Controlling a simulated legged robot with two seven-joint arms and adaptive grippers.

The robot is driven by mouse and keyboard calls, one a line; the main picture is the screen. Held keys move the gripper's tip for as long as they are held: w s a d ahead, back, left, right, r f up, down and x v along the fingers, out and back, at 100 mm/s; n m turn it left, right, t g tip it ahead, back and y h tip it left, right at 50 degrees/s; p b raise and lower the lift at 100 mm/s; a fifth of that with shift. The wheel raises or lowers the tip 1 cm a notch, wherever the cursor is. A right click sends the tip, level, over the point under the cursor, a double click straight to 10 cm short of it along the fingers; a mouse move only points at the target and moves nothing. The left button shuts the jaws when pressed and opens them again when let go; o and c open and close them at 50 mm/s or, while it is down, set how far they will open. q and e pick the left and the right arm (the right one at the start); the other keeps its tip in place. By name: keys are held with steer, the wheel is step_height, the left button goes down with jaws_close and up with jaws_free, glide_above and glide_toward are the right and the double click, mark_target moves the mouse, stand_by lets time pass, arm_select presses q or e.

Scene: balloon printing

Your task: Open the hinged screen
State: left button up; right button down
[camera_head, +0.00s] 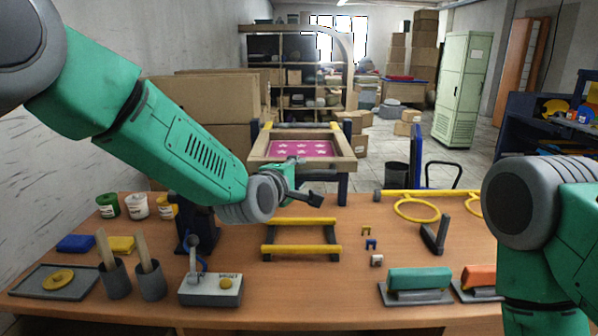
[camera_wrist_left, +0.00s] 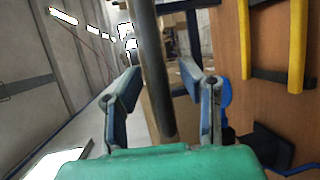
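The hinged screen (camera_head: 303,148) is a wooden frame with a pink panel and white stars, behind the middle of the table. My left gripper (camera_head: 316,198) is in front of and below the screen's near edge. In the left wrist view its two fingers (camera_wrist_left: 160,72) are spread apart. A dark bar (camera_wrist_left: 152,45) shows between them; I cannot tell whether it touches them. My right gripper is out of view.
A yellow-railed stand (camera_head: 301,250) is on the table below my left gripper. Yellow hoops (camera_head: 416,209) and a green-handled block (camera_head: 418,283) lie to the right. A grey control box (camera_head: 211,289), brush cups (camera_head: 150,281) and paint jars (camera_head: 138,207) stand left.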

arm_select(q)
steer(key=shift+w+d+f, duration=0.1)
steer(key=shift+w+d, duration=0.2)
steer(key=shift+d, duration=0.3)
jaws_close()
steer(key=shift+a, duration=0.1)
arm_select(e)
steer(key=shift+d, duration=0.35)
